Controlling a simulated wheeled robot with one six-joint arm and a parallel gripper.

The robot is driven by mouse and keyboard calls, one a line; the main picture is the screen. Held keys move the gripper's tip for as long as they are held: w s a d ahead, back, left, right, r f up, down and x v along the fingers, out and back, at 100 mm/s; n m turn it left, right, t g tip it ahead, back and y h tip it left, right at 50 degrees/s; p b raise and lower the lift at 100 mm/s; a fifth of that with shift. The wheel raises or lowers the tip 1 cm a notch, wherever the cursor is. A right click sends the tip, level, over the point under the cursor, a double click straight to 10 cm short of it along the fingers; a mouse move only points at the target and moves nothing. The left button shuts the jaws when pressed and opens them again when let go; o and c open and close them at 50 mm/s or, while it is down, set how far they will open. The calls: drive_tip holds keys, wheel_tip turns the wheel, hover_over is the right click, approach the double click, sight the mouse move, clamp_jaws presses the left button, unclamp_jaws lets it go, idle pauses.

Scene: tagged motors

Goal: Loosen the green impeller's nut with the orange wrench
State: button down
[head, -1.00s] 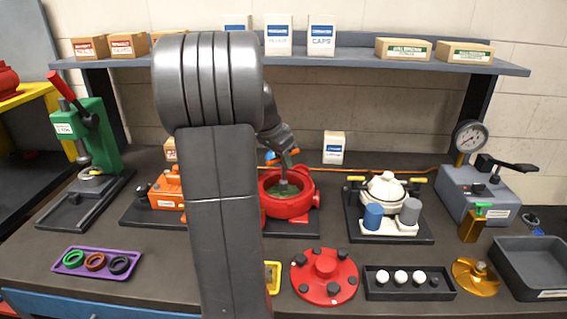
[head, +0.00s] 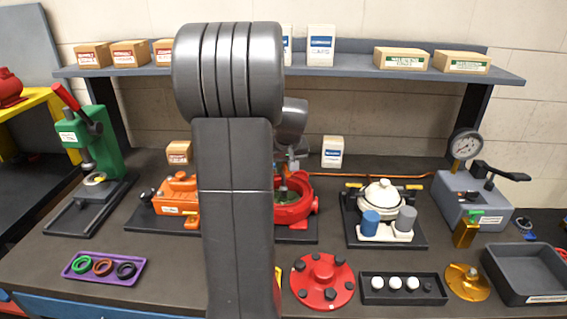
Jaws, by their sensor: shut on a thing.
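The red round pump housing (head: 304,207) sits on a dark base at the bench's middle, its left side hidden behind my arm. A little of the green impeller (head: 290,194) shows inside; its nut cannot be made out. My gripper (head: 291,159) is above the housing, partly hidden by my arm, and is shut on what looks like the orange wrench. The wrench's grey shaft (head: 284,182) stands about upright, reaching down into the housing. Its orange handle is largely hidden now, and I cannot see whether its lower end is on the nut.
An orange device (head: 178,192) stands left of the housing, a white-lidded pump (head: 381,196) right of it. In front lie a red cover (head: 324,280) and a black tray with white balls (head: 372,294). A gold block (head: 465,234) holds a green-handled tool. A shelf (head: 350,71) spans behind.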

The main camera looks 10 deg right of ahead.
drive_tip(key=n+y, duration=0.1)
drive_tip(key=n, duration=0.1)
drive_tip(key=n+y, duration=0.1)
drive_tip(key=n, duration=0.2)
drive_tip(key=shift+r+n+g, duration=0.1)
drive_tip(key=shift+n+g, duration=0.2)
drive_tip(key=shift+m, duration=0.6)
drive_tip(key=shift+r+p, duration=0.5)
drive_tip(key=shift+r, duration=0.5)
drive_tip(key=shift+r+p, duration=1.75)
drive_tip(key=shift+r, duration=0.8)
drive_tip(key=shift+s+f, duration=0.1)
drive_tip(key=shift+f, duration=0.05)
